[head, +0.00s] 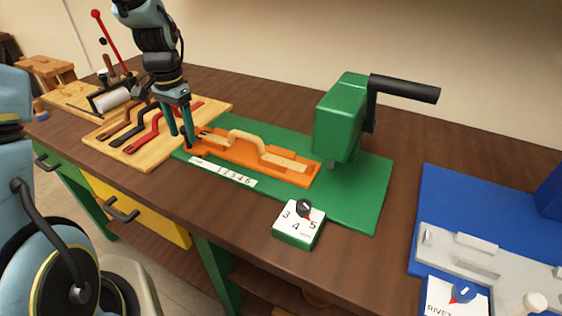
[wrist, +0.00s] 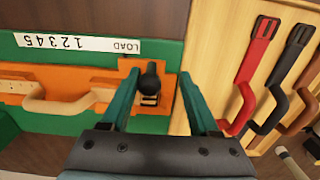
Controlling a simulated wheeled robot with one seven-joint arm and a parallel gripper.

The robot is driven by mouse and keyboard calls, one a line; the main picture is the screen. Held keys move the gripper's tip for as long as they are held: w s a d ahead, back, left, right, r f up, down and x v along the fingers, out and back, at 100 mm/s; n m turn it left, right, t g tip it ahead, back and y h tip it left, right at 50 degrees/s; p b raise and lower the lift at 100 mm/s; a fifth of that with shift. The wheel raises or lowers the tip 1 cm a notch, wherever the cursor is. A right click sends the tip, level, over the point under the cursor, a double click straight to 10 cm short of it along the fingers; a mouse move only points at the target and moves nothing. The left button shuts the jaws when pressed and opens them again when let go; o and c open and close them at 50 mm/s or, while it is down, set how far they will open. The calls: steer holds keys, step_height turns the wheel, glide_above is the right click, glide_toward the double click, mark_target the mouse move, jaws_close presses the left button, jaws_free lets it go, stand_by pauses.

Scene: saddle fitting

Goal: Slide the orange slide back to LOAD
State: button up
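The orange slide (head: 222,151) lies along the green base (head: 358,196), with a tan strap-like piece (head: 246,138) on top. In the wrist view the slide's orange end (wrist: 128,66) has a dark round knob (wrist: 150,81) and lies beside the LOAD label (wrist: 126,46). My gripper (head: 181,141) is low over that left end of the slide. In the wrist view my gripper (wrist: 159,76) is open, one finger on each side of the knob, with a gap visible on both sides. The fingers' height against the knob is hard to tell.
A green press (head: 340,120) with a black handle (head: 404,89) stands at the slide's right end. A numbered dial box (head: 298,226) sits in front. A wooden board (head: 139,158) with red and black straps lies left. A blue fixture (head: 440,215) stands right.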

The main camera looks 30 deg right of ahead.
steer(key=shift+s+d+r, duration=0.1)
steer(key=shift+s+r, duration=0.05)
step_height(320, 180, up, 6)
steer(key=p, duration=0.5)
stand_by(0.5)
steer(key=shift+f, duration=0.2)
